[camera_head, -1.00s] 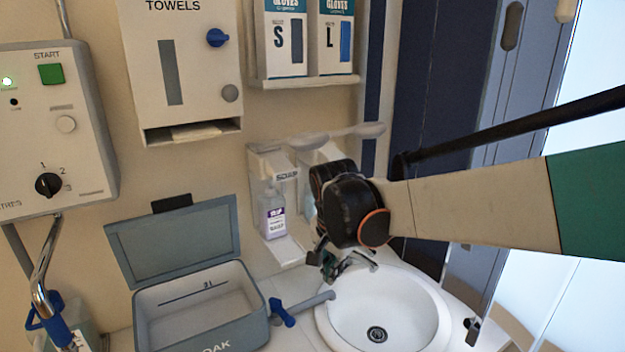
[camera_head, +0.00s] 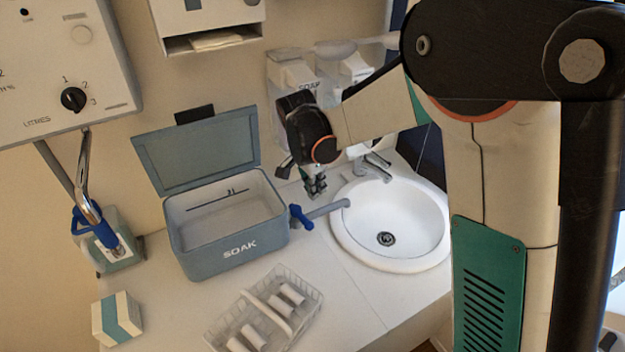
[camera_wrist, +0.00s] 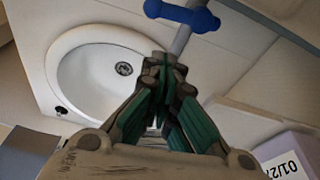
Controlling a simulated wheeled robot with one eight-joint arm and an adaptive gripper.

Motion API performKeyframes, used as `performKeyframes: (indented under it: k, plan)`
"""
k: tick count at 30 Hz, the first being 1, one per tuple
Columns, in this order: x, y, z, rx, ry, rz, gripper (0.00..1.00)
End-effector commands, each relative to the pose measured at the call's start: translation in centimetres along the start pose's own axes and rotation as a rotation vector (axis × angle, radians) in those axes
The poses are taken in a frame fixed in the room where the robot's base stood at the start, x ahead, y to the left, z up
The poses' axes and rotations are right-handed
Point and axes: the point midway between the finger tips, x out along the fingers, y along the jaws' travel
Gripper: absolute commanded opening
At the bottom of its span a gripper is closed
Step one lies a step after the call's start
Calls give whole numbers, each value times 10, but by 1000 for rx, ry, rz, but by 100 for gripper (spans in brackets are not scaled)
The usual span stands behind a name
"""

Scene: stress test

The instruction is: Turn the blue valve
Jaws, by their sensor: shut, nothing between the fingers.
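The blue valve (camera_head: 300,217) is a small lever handle on a grey pipe, between the grey box and the sink, in the head view. My gripper (camera_head: 316,187) is above and slightly right of the valve in the head view. In the wrist view my gripper (camera_wrist: 166,68) has its fingertips together, with nothing held. The fingertips appear apart from the handle; the exact gap is unclear.
The open grey SOAK box (camera_head: 240,262) stands left of the valve. The white sink (camera_head: 372,240) with its faucet (camera_head: 372,168) is right. Soap dispensers (camera_head: 295,75) hang behind. A wire basket (camera_head: 235,318) with white rolls stands in front. Counter around the basket is partly clear.

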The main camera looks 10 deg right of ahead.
Motion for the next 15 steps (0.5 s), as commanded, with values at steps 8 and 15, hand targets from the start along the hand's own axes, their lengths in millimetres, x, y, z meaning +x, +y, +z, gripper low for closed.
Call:
performKeyframes:
  k: [8,15]
  plan:
    - [43,0,16,-2,0,-1,0]
    - [54,0,27,-1,0,-1,0]
